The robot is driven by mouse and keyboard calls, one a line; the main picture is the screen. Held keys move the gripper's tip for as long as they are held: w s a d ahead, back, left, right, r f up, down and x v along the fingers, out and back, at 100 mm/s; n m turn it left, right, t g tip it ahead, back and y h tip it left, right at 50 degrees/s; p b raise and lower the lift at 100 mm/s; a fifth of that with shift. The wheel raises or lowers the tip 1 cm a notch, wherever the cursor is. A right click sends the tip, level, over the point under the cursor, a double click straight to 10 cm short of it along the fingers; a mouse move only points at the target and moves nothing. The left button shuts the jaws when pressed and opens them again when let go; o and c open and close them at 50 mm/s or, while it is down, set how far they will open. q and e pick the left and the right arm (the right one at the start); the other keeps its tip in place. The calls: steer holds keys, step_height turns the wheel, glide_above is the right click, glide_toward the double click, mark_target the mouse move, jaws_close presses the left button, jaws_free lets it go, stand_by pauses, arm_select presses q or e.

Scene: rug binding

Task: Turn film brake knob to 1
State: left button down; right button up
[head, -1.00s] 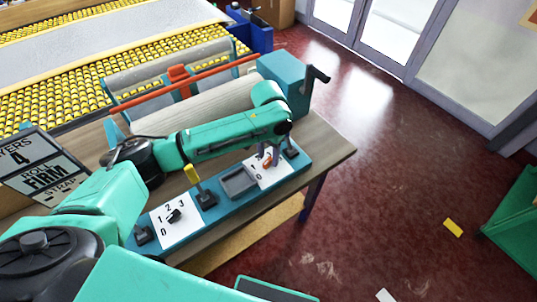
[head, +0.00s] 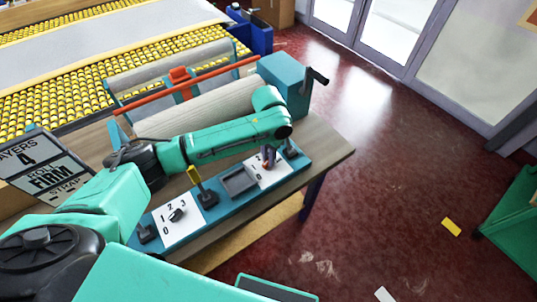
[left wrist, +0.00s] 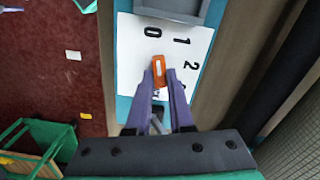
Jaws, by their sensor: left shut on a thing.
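An orange knob (left wrist: 158,73) stands on a white dial plate (left wrist: 135,55) with 0, 1 and 2 readable; other markings are hidden by my fingers. My left gripper (left wrist: 160,80) is shut on the orange knob, one finger on each side. The knob's pale-marked end points roughly toward the 0. In the head view the left gripper (head: 268,160) is at the right-hand dial plate (head: 281,176) of a teal control panel (head: 222,207). No label naming the dial is readable. My right gripper is not in view.
The same panel holds a black knob (head: 177,215) on a 0-to-3 plate, a yellow-handled lever (head: 194,175) and a grey tray (head: 238,182). Behind it lie a fabric roll (head: 190,108) and a teal box with a crank (head: 287,82). Open floor lies to the right.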

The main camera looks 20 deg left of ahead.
arm_select(q)
steer(key=shift+r+m+p, duration=0.35)
steer(key=shift+m+p, duration=0.85)
steer(key=shift+p, duration=0.05)
steer(key=shift+m+p, duration=0.7)
steer(key=shift+m, duration=0.1)
steer(key=shift+d+f+m+p, duration=0.15)
steer(key=shift+m+p, duration=0.65)
steer(key=shift+m, duration=0.4)
steer(key=shift+m+p, duration=0.5)
steer(key=shift+m, duration=0.6)
steer(key=shift+f, duration=0.1)
steer(key=c, duration=0.8)
jaws_free()
steer(key=shift+s, duration=0.1)
